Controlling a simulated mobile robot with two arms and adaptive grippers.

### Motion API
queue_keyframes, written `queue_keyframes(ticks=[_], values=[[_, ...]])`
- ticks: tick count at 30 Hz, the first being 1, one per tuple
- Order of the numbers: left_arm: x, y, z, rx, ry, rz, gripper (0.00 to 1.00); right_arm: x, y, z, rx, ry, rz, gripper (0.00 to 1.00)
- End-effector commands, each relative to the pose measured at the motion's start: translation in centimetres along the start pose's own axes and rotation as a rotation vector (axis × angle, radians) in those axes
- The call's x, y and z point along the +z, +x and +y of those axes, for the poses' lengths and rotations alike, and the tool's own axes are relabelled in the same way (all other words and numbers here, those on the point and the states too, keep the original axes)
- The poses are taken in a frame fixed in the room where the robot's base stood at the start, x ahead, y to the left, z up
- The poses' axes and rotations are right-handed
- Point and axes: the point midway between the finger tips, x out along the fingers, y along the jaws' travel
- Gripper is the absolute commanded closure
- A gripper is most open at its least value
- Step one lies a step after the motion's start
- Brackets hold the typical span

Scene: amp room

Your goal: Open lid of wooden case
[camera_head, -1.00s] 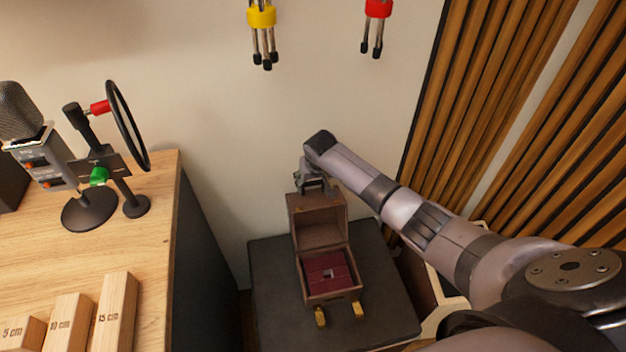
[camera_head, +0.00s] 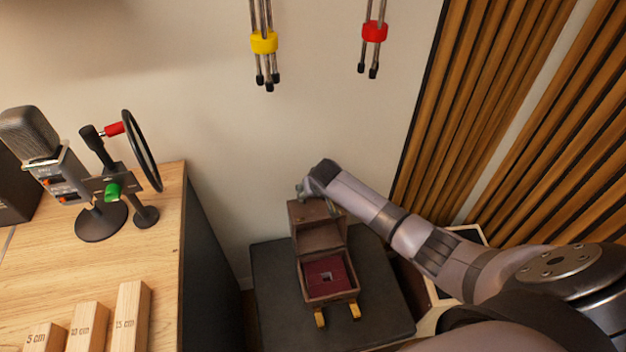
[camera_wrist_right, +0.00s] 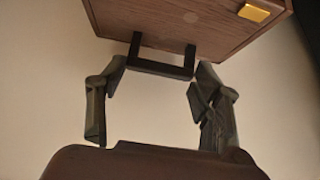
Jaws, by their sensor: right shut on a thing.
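The small wooden case (camera_head: 331,299) has its lid (camera_head: 318,238) raised, leaning back toward the wall with its brown inside showing. Dark red lining with a small pale square in its middle fills the box. My right gripper (camera_head: 318,204) is at the lid's top edge. In the right wrist view, my right gripper (camera_wrist_right: 160,72) is shut on the black handle (camera_wrist_right: 160,69) of the lid (camera_wrist_right: 190,25), a finger at each end. A gold clasp (camera_wrist_right: 263,11) shows on the lid. My left gripper is not in view.
The case stands on a dark box top (camera_head: 275,285). A wooden desk (camera_head: 60,265) with a microphone (camera_head: 32,135), round pop filter (camera_head: 143,150) and length-marked wooden blocks (camera_head: 132,315) is at left. Slatted wood panels (camera_head: 450,130) are at right. Stands with yellow and red collars hang above.

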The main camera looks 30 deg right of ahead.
Motion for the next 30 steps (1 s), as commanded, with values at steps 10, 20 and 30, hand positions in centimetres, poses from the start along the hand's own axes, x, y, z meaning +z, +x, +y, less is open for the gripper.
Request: queue_keyframes(ticks=[10,20,30], values=[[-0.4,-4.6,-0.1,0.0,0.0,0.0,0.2,2.3,-3.0,0.0,0.0,-0.001,0.053,0.9],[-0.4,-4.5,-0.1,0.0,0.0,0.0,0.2,2.6,-2.8,0.0,0.0,-0.001,0.051,0.9],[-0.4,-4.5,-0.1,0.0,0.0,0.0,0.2,2.4,-2.9,0.0,-0.001,-0.001,0.056,0.2]])
